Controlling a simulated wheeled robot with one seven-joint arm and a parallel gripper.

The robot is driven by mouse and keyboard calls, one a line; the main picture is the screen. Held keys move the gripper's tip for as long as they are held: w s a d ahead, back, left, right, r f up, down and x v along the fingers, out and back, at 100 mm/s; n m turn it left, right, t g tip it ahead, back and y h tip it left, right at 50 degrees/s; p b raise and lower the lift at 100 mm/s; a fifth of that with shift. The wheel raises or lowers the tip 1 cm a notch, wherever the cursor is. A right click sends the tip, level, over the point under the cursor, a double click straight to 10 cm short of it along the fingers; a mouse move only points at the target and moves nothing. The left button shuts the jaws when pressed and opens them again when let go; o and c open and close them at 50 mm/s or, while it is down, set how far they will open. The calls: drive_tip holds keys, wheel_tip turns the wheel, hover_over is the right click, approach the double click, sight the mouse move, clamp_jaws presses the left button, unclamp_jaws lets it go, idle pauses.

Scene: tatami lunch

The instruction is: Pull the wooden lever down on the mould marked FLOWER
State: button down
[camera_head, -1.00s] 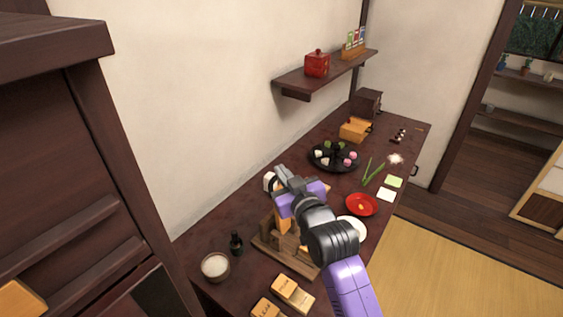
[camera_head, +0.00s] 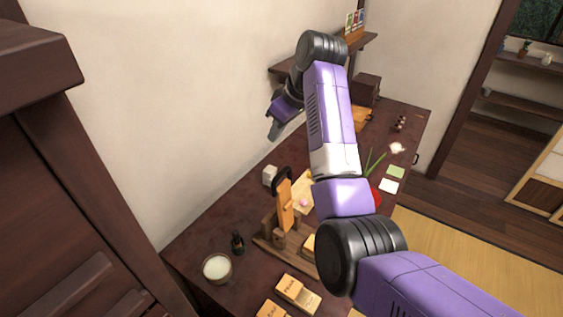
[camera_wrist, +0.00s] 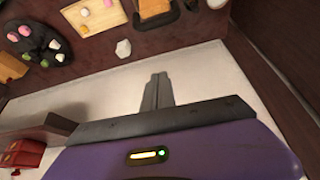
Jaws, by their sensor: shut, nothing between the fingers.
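A wooden press stands on the dark counter, with a dark base (camera_head: 273,251) and an orange wooden lever (camera_head: 286,208) standing near upright. A small light wooden block (camera_head: 309,244) sits on the base; no FLOWER lettering is legible. My gripper (camera_head: 274,130) is raised beside the wall, above and beyond the press, apart from the lever. In the wrist view its fingers (camera_wrist: 157,92) are together and empty.
Two lettered wooden moulds (camera_head: 290,287) lie in front of the press, beside a bowl of white stuff (camera_head: 217,268) and a dark bottle (camera_head: 238,242). A white block (camera_head: 269,174) stands behind the press. A wall shelf (camera_head: 283,71) is close to my gripper.

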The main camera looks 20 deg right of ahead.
wheel_tip(320, 180, down, 10)
drive_tip(key=s+p, duration=0.1)
drive_tip(key=p, duration=0.3)
drive_tip(key=shift+s+n+g+p, duration=0.25)
drive_tip(key=shift+n+g+p, duration=0.05)
drive_tip(key=shift+g, duration=0.1)
idle(0.6)
